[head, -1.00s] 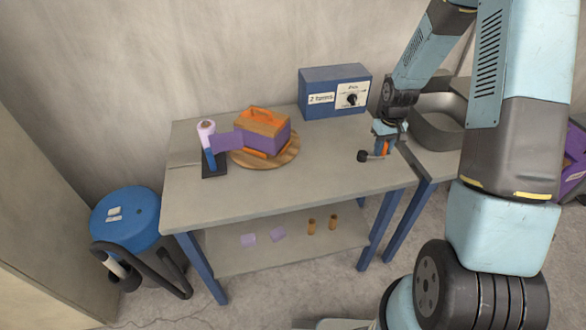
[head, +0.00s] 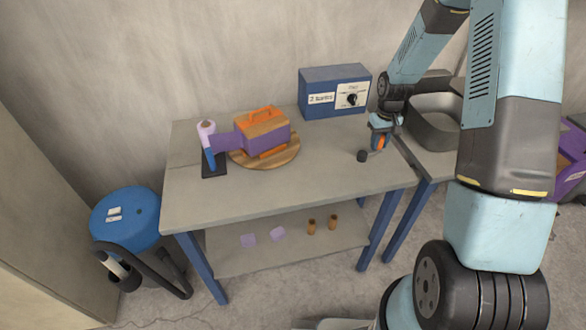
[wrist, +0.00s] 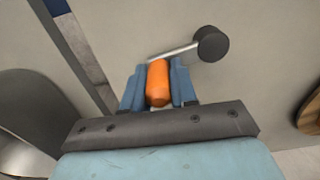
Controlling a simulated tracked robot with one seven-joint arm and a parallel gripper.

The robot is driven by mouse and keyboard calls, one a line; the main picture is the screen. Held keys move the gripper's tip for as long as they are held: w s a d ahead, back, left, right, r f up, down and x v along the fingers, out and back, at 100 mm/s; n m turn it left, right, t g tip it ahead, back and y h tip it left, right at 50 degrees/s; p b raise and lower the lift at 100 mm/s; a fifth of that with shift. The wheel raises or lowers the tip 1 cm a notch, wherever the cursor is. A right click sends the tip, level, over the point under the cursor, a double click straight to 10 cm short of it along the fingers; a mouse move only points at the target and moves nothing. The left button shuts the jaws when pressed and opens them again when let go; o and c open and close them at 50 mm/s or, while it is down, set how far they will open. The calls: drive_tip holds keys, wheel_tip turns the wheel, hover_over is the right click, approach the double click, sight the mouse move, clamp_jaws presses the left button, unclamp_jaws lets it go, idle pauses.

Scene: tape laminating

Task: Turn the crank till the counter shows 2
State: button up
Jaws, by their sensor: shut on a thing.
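My gripper (wrist: 158,85) is shut on the orange crank handle (wrist: 159,82), one finger on each side. A thin metal arm (wrist: 175,52) joins the handle to a black round hub (wrist: 211,44). In the head view my gripper (head: 380,141) is low over the table's right end, and the hub (head: 362,156) lies just left of it. A blue box (head: 320,80) at the back carries a white label (head: 321,98) and a black dial (head: 351,99). The label's small print is unclear; I cannot tell a counter reading for sure.
A grey basin (head: 435,118) is at the right. The table's front is clear.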

drive_tip(key=shift+w+a, duration=1)
drive_tip(key=shift+w, duration=0.05)
clamp_jaws()
drive_tip(key=o, duration=1.9)
unclamp_jaws()
drive_tip(key=shift+c, duration=0.2)
wheel_tip(320, 180, up, 10)
drive_tip(key=shift+r, duration=0.1)
